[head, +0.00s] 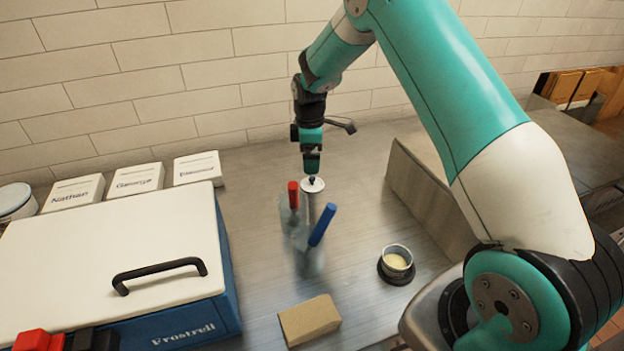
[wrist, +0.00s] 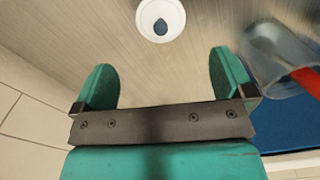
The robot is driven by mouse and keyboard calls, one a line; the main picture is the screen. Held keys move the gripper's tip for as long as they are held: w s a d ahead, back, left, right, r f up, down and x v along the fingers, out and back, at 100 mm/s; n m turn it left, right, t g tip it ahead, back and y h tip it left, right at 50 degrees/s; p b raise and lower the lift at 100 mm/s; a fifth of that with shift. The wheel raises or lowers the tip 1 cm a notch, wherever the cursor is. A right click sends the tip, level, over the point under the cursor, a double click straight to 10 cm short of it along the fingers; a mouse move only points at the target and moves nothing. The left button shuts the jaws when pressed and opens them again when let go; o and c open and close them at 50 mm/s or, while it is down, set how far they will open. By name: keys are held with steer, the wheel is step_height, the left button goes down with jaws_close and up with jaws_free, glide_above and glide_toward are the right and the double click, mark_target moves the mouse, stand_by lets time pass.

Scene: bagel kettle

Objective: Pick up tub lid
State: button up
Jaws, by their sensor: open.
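The tub lid, a small round white disc with a dark knob in its middle, lies on the metal counter near the back (head: 312,186). It also shows at the top edge of the wrist view (wrist: 143,20). My gripper (head: 312,168) points down close above the lid in the head view and hides part of it. In the wrist view my gripper (wrist: 162,82) has its two green fingers apart with nothing between them. The lid lies beyond the fingertips there, apart from both.
A clear holder (head: 300,238) with a red-handled and a blue-handled tool stands just in front of the lid. A small open tub (head: 397,262) is at right, a tan block (head: 309,320) in front. A blue cooler (head: 190,320) with a white top fills the left.

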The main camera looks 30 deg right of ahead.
mark_target(312, 182)
steer(key=shift+a+f+p, duration=0.15)
steer(key=shift+f+p, duration=1.45)
steer(key=shift+f, duration=2.55)
steer(key=c, duration=1)
